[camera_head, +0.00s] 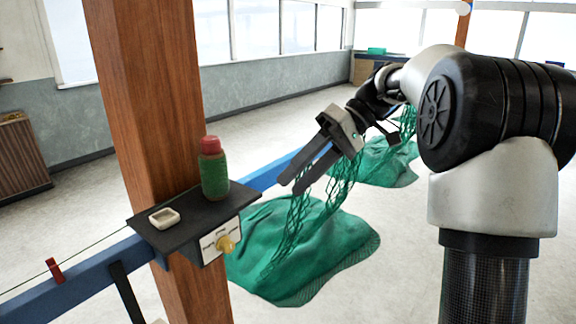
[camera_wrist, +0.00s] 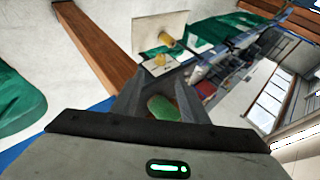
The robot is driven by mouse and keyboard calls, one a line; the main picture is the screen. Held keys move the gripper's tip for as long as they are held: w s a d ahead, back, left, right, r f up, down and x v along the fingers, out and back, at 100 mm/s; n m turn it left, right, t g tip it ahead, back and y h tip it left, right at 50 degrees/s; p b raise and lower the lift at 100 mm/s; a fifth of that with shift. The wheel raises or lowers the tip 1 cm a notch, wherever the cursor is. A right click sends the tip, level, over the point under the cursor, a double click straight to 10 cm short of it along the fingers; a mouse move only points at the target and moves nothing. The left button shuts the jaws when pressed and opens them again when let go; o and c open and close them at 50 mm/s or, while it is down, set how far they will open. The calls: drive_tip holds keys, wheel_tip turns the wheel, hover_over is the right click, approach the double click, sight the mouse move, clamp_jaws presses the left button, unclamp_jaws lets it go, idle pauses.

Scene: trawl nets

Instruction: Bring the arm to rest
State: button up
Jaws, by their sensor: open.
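My gripper (camera_head: 292,186) is in the middle of the head view, at the end of my bent arm, with its fingers pointing down and left. It hangs in the air to the right of the wooden post, clear of the shelf. Its two fingers are apart and nothing shows held between them. In the wrist view my gripper (camera_wrist: 164,78) has one finger on each side, and a green patch shows between and beyond them; I cannot tell what it is.
A dark shelf (camera_head: 190,222) on the wooden post (camera_head: 150,90) bears a green bottle with a red cap (camera_head: 213,168) and a small white dish (camera_head: 164,218). A yellow knob (camera_head: 226,244) is on its front panel. Green nets (camera_head: 300,250) hang and lie beyond.

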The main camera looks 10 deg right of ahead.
drive_tip(key=s+d+f+m+t+h, duration=0.1)
drive_tip(key=s+f+m+t+h, duration=0.1)
drive_tip(key=s, duration=0.5)
drive_tip(key=s+d+f+m+t+h, duration=0.2)
drive_tip(key=s+m+t+h, duration=0.1)
drive_tip(key=s, duration=0.4)
drive_tip(key=s+d+f+m+t+h, duration=0.2)
drive_tip(key=s+f+t+h, duration=0.1)
drive_tip(key=s, duration=0.4)
drive_tip(key=shift+s+h, duration=0.2)
drive_tip(key=shift+h, duration=0.5)
